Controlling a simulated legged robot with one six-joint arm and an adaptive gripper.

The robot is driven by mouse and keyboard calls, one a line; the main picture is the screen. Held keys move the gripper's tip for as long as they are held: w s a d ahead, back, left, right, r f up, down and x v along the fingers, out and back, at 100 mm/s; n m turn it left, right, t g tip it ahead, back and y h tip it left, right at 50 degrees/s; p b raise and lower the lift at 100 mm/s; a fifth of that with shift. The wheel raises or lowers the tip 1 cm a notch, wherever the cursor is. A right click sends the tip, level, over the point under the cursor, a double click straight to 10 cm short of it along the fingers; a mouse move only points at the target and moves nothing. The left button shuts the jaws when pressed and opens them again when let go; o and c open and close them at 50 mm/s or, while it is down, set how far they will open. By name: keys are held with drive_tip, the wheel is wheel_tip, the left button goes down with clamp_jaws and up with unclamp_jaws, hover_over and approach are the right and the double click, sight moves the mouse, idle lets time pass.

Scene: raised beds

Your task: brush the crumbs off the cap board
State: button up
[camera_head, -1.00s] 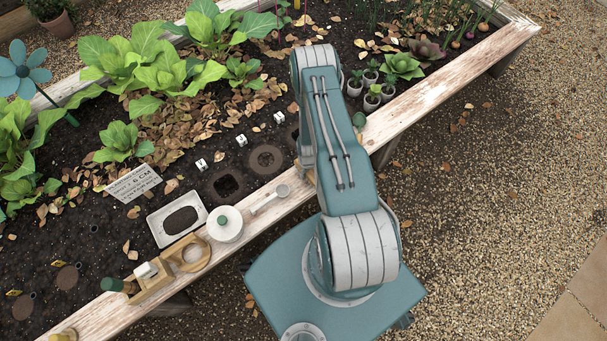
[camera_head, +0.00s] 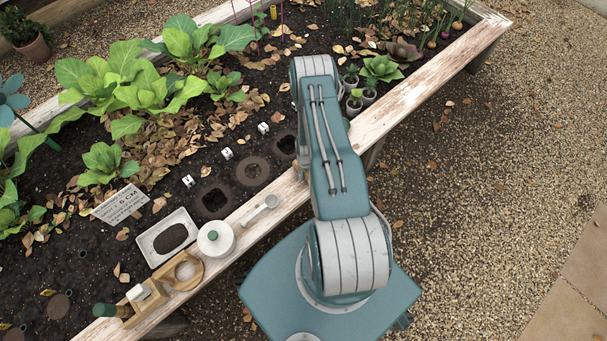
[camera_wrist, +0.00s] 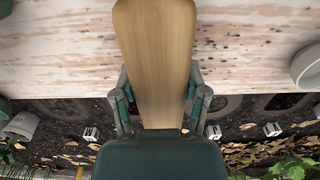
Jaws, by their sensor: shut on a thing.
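The cap board (camera_head: 420,85) is the worn, white-washed plank along the bed's near edge. In the wrist view my gripper (camera_wrist: 160,104) is shut on a flat, pale wooden piece, likely the brush handle (camera_wrist: 157,50). The handle extends over the board. Bristles are not visible, and I cannot tell whether the brush touches the board. In the head view my arm hides the gripper and the brush.
On the board to the left are a small scoop-like tool (camera_head: 260,209), a round white lidded pot (camera_head: 214,239) and a wooden holder (camera_head: 184,272). A white tray (camera_head: 150,246) lies on the soil. Small potted plants (camera_head: 354,101) stand right of my arm. Gravel lies outside.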

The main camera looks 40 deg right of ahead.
sight(281, 194)
drive_tip(key=shift+d+f, duration=0.2)
drive_tip(key=shift+d, duration=1)
drive_tip(key=shift+s+a+f, duration=0.1)
drive_tip(key=shift+a+f, duration=0.05)
drive_tip(key=shift+a, duration=1.45)
drive_tip(key=shift+s+a+f, duration=0.1)
drive_tip(key=shift+a+f, duration=0.05)
drive_tip(key=shift+a, duration=1.45)
drive_tip(key=shift+a+f, duration=0.15)
drive_tip(key=shift+a, duration=1.45)
drive_tip(key=shift+a+f, duration=0.1)
drive_tip(key=shift+a, duration=0.6)
drive_tip(key=shift+c, duration=0.4)
drive_tip(key=shift+s+a, duration=0.1)
drive_tip(key=shift+a, duration=1.7)
drive_tip(key=shift+w, duration=0.7)
drive_tip(key=shift+c, duration=0.9)
drive_tip(key=shift+w+d, duration=0.2)
drive_tip(key=shift+d, duration=6.5)
clamp_jaws()
drive_tip(key=shift+d, duration=0.55)
unclamp_jaws()
drive_tip(key=shift+f, duration=0.15)
